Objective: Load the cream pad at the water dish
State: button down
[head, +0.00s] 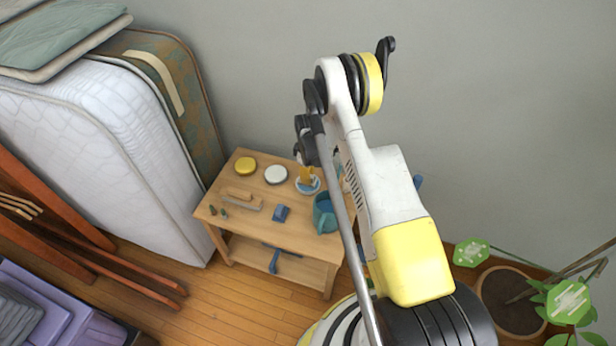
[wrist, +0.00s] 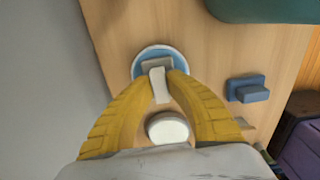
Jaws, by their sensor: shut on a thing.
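My gripper (wrist: 161,76) is shut on a pale pad (wrist: 158,86), which I take as the cream pad. Its light strip shows between the yellow fingertips, with a greyish block just beyond. The water dish (wrist: 139,64), white-rimmed with a blue inside, lies under the fingertips in the wrist view, and the pad overlaps it. I cannot tell whether the pad touches the water. In the head view my gripper (head: 306,175) is over the dish (head: 308,187) on the small table; the pad is not clear there.
Upright mattresses (head: 110,135) stand left; a potted plant (head: 510,302) is right.

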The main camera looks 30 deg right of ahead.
jog(key=shift+r+p, duration=1.4)
jog(key=shift+r, duration=2.1)
jog(key=shift+r, duration=0.1)
